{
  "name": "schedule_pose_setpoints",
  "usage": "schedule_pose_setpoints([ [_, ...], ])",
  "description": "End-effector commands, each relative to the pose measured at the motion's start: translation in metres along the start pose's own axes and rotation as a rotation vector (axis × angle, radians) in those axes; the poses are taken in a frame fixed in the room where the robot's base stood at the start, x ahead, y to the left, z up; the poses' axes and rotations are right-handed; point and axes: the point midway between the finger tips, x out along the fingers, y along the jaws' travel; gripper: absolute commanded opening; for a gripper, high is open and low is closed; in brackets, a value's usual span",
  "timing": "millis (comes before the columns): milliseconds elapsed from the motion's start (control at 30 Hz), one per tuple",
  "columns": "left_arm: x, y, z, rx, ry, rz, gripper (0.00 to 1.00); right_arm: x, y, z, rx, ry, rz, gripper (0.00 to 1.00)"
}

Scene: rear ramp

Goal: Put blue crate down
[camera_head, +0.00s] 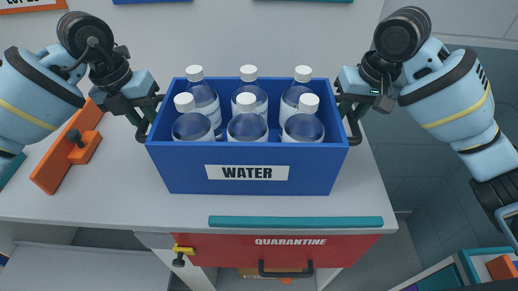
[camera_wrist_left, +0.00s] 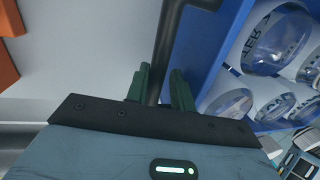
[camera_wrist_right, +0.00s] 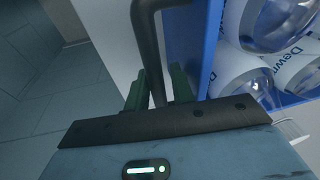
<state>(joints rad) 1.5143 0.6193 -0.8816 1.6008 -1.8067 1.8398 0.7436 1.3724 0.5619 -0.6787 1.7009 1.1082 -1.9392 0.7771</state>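The blue crate (camera_head: 250,185) has a white WATER label (camera_head: 247,172) on its front and holds several clear bottles with white caps. It is level, over or on the grey counter; I cannot tell whether its base touches. A black handle is on each side. My left gripper (camera_head: 146,108) is at the left handle, and in the left wrist view its green fingers (camera_wrist_left: 160,85) stand on both sides of the black bar (camera_wrist_left: 163,55). My right gripper (camera_head: 352,103) is at the right handle, and in the right wrist view its fingers (camera_wrist_right: 157,88) close around the bar (camera_wrist_right: 148,40).
The grey counter (camera_head: 275,30) has free room behind the crate. An orange object (camera_head: 70,150) lies left of it. A teal strip (camera_head: 296,222) runs along the front edge above a red QUARANTINE drawer (camera_head: 270,252). Floor lies to the right.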

Motion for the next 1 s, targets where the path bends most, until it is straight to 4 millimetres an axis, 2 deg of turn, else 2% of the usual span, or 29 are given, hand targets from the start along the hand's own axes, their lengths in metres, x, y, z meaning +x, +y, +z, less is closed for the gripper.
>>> schedule_pose_setpoints([
  [33, -0.005, -0.003, 0.000, 0.005, -0.007, -0.003, 0.28, -0.004, -0.002, -0.001, -0.003, 0.006, -0.003, 0.29],
  [100, -0.004, -0.002, 0.000, 0.004, -0.006, -0.003, 0.37, -0.004, -0.001, -0.001, 0.000, 0.005, -0.001, 0.38],
  [133, -0.004, -0.002, 0.000, 0.004, -0.006, -0.002, 0.38, -0.004, -0.001, -0.001, 0.001, 0.005, -0.001, 0.39],
  [667, -0.004, -0.001, -0.001, 0.003, 0.002, -0.001, 0.38, 0.000, 0.001, -0.001, 0.007, 0.001, 0.002, 0.39],
  [767, -0.016, 0.000, 0.000, 0.003, -0.001, 0.000, 0.38, 0.000, 0.001, -0.001, 0.008, 0.000, 0.002, 0.39],
  [1000, -0.064, 0.001, 0.001, -0.001, -0.007, 0.001, 0.38, 0.000, 0.002, -0.001, 0.008, 0.001, 0.003, 0.39],
])
